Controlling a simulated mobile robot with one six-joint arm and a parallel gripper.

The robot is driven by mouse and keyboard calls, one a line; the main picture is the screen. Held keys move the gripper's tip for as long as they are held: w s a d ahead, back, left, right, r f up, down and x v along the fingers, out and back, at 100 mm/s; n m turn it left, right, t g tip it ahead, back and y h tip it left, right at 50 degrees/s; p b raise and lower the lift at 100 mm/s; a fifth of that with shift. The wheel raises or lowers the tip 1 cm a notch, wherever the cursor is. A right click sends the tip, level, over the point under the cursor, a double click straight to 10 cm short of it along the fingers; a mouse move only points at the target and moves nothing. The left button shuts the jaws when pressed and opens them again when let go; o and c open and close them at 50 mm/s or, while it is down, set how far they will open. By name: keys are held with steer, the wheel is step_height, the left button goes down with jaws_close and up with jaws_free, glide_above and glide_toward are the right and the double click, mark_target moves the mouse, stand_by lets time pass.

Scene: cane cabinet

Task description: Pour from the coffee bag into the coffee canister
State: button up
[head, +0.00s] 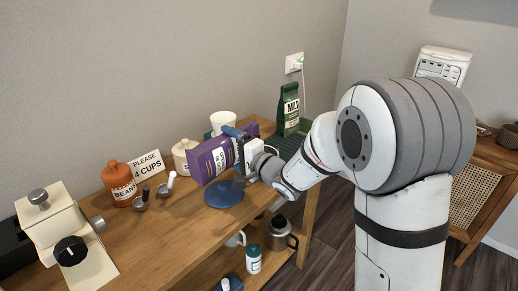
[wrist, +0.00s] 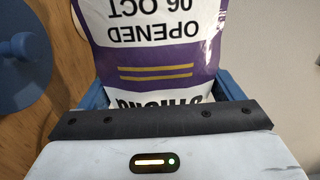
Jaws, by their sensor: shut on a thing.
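The purple and white coffee bag (head: 211,159) is held above the wooden counter, tilted well over towards the left. My gripper (head: 243,146) is shut on it from the right. In the wrist view the bag (wrist: 155,45) sits between the blue fingers, with "OPENED 06 OCT" upside down. An orange canister (head: 120,186) with a "BEAN" label stands to the left, apart from the bag. A cream lidded pot (head: 185,154) stands just behind the bag's left end; its label is unreadable. I cannot tell which is the coffee canister. The bag's mouth is not clearly visible.
A blue disc (head: 222,196) lies on the counter below the bag. A "4 cups" sign (head: 147,164), scoops (head: 166,187) and a cream grinder (head: 66,237) are to the left. A white cup (head: 222,120) and a green bag (head: 288,108) stand behind.

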steer(key=shift+w+d+r+m+p, duration=0.25)
steer(key=shift+r+m+p, duration=0.4)
steer(key=shift+p, duration=0.7)
steer(key=shift+w+d+r+m+p, duration=0.25)
steer(key=shift+r+m+p, duration=0.4)
steer(key=shift+p, duration=0.7)
steer(key=shift+a+f, duration=0.1)
steer(key=shift+f, duration=0.2)
stand_by(3.6)
